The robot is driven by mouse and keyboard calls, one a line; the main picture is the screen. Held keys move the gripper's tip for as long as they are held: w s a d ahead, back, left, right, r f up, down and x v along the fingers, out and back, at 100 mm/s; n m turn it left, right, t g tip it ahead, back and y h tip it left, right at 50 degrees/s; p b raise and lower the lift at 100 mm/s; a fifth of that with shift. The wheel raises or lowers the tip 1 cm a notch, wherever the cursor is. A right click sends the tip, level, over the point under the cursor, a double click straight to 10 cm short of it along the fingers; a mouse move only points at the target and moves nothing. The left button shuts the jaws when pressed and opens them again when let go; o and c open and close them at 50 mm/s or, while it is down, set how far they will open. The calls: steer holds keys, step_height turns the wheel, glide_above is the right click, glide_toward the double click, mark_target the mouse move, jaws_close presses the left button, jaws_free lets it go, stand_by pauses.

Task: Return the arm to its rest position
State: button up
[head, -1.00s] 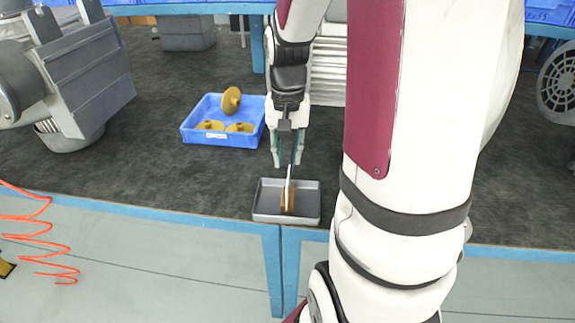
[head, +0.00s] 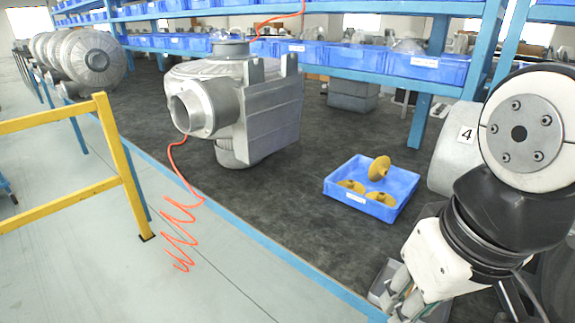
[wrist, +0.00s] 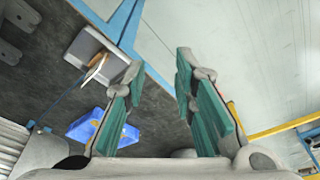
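My gripper (head: 405,305) is at the lower right of the head view, partly cut off by the frame edge. In the wrist view its two green-padded fingers (wrist: 160,75) stand apart with nothing between them. The grey tray (head: 380,272) lies near the bench's front edge, mostly hidden behind my gripper in the head view. The wrist view shows the tray (wrist: 82,45) with a brown and white piece (wrist: 97,68) in it, apart from the fingers. My arm is bent at the right of the head view.
A blue bin (head: 340,188) with yellow parts (head: 379,168) stands on the dark bench. A large grey blower (head: 270,105) stands left of it. An orange coiled hose (head: 180,225) hangs at the bench edge. A yellow rail (head: 125,170) stands at the left.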

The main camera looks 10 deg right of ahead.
steer(key=shift+s, duration=0.2)
step_height(320, 180, up, 9)
steer(key=t+p, duration=0.1)
steer(key=p, duration=0.7)
steer(key=shift+r+t, duration=0.15)
steer(key=shift+t, duration=0.25)
